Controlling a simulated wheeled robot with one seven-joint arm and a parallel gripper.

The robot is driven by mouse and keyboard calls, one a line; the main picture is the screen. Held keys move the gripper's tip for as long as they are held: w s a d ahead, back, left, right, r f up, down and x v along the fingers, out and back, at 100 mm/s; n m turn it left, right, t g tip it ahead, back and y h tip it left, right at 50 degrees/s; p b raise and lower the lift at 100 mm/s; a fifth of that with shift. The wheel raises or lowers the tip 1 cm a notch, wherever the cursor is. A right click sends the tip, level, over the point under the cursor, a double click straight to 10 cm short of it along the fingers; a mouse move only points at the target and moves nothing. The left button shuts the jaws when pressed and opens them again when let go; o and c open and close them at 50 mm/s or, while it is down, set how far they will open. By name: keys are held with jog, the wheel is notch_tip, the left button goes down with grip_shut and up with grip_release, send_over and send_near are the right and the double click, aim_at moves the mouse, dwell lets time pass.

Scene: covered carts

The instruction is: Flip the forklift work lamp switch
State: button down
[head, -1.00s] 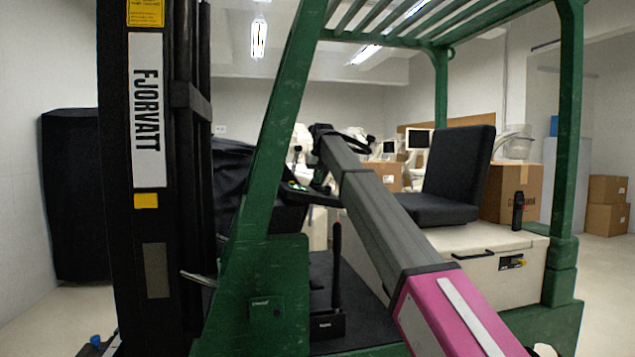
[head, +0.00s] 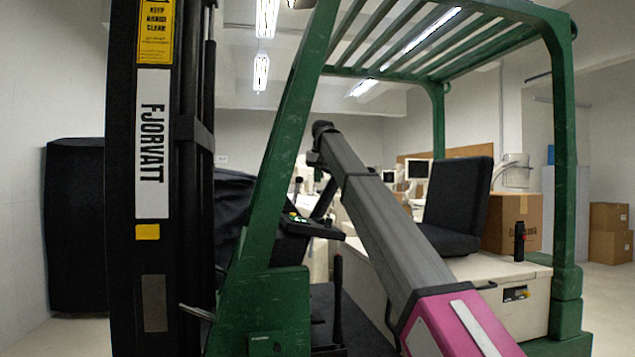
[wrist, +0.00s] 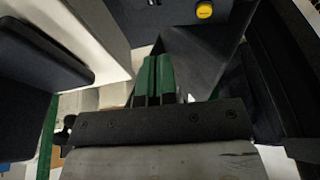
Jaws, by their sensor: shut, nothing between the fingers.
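The green forklift (head: 270,200) stands in front of me, with its black mast on the left. Its dark dashboard (head: 312,227) shows a small green light in the head view. I cannot make out the work lamp switch for certain. A round yellow knob (wrist: 204,10) on a dark panel shows at the top of the wrist view; I cannot tell what it is. My arm reaches into the cab from the lower right. My gripper (wrist: 153,62) has green fingers that are together and empty, apart from the knob in the picture. The fingers are not clear in the head view.
A green front post (head: 285,150) and a slatted overhead guard (head: 400,60) frame the cab. The black seat (head: 460,200) is right of my arm. A thin black lever (head: 338,290) rises from the floor area. Cardboard boxes (head: 512,222) and a black covered cart (head: 75,225) stand behind.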

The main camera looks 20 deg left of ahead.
aim_at(322, 219)
jog(key=shift+w+d+t+h, duration=0.1)
jog(key=shift+d+t+h, duration=0.2)
jog(key=shift+d+h, duration=0.25)
jog(key=x, duration=0.9)
jog(key=d+x, duration=0.1)
jog(key=x, duration=0.4)
jog(key=shift+s+f, duration=0.1)
jog(key=shift+s, duration=0.35)
